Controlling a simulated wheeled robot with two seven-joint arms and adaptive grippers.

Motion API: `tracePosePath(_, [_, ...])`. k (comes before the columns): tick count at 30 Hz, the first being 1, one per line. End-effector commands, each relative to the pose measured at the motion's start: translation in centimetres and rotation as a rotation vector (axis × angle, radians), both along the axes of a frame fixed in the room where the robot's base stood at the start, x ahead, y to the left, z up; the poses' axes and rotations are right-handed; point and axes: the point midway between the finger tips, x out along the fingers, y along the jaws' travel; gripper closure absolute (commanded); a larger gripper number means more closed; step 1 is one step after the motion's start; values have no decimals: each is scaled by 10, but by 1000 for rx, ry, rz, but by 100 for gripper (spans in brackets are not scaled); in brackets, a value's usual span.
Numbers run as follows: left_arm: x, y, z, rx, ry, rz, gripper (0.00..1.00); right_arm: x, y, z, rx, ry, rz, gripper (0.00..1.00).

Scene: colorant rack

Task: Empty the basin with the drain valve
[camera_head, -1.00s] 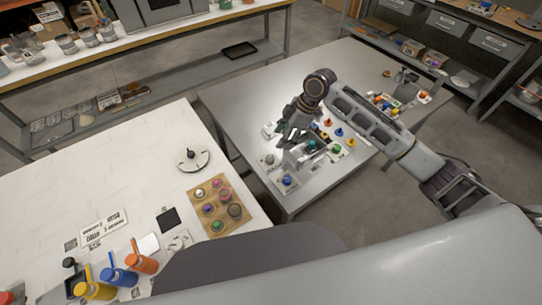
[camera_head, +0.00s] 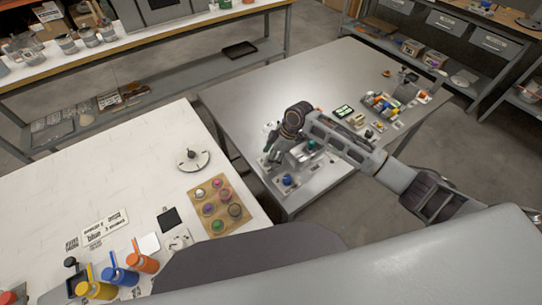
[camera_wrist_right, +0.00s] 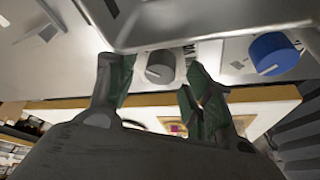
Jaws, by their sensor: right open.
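The metal basin (camera_head: 300,156) sits near the front corner of the grey table, partly hidden by my right arm. Its underside or wall (camera_wrist_right: 200,18) fills the top of the right wrist view. A blue knob (camera_head: 288,180) is on a plate at the basin's front; it also shows in the wrist view (camera_wrist_right: 273,53). A grey knob (camera_wrist_right: 160,67) on a pale plate appears between my right fingertips in the wrist view. Which knob is the drain valve I cannot tell. My right gripper (camera_head: 272,150), also in the wrist view (camera_wrist_right: 152,82), is open and empty, with no clear contact. My left gripper is not in view.
A white table (camera_head: 110,165) stands at left, with a tan tray (camera_head: 222,226) of coloured pots and several coloured bottles. A lit green display (camera_head: 343,112) and a rack of coloured items lie farther back on the grey table. Its middle is clear.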

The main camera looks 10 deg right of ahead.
Motion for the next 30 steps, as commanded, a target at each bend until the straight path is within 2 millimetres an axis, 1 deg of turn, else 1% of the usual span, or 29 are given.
tracePosePath(4, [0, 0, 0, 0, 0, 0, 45, 0, 1, -4, 0, 0, 0, 49])
tracePosePath(11, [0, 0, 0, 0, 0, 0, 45, 0, 2, -5, -1, 0, 0, 49])
tracePosePath(12, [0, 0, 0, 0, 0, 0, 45, 0, 2, -5, -1, 0, 0, 50])
tracePosePath(22, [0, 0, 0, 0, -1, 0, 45, 0, 2, -4, -1, 0, 1, 92])
tracePosePath(23, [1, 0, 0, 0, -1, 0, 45, 0, 2, -4, -1, 0, 1, 94])
tracePosePath(30, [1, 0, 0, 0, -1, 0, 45, 0, 2, -4, -1, 0, 12, 94])
